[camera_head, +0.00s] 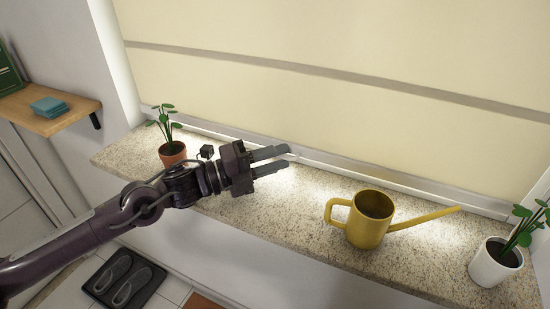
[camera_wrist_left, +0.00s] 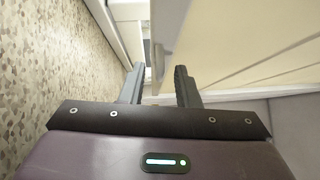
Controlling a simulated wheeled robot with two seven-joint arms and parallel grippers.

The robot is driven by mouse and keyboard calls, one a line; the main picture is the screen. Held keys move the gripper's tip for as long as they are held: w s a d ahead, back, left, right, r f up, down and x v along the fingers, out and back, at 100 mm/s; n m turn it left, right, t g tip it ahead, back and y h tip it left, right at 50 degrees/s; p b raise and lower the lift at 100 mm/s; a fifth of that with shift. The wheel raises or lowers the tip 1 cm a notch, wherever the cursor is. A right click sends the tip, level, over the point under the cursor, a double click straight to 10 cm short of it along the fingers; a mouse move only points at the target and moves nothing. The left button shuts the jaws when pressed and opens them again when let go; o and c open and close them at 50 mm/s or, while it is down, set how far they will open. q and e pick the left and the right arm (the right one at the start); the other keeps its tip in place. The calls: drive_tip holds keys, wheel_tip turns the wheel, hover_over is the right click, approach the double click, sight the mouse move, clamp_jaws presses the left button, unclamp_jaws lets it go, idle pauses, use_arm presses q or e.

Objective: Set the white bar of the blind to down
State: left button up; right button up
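The cream blind (camera_head: 330,105) covers the window behind the sill, with a grey-brown band across it. A pale bar (camera_head: 350,172) runs along its lower edge, low down close to the sill. My left gripper (camera_head: 287,157) is in front of this bar, over the sill, with its two fingers apart and pointing right. In the left wrist view the fingers (camera_wrist_left: 158,84) are open with a gap between them. A pale edge of the blind (camera_wrist_left: 158,60) shows just beyond the gap. I cannot tell whether a finger touches the bar. My right gripper is not in view.
The speckled stone sill (camera_head: 290,215) holds a potted plant (camera_head: 172,152) at left, a yellow watering can (camera_head: 368,220) right of my gripper, and a white-potted plant (camera_head: 495,265) at far right. A wooden shelf (camera_head: 45,118) is at left. The sill between gripper and can is clear.

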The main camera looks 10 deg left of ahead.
use_arm(q)
drive_tip(key=shift+r, duration=0.15)
wheel_tip(320, 180, up, 20)
drive_tip(key=b, duration=0.1)
drive_tip(key=shift+b, duration=0.3)
drive_tip(key=shift+a, duration=0.1)
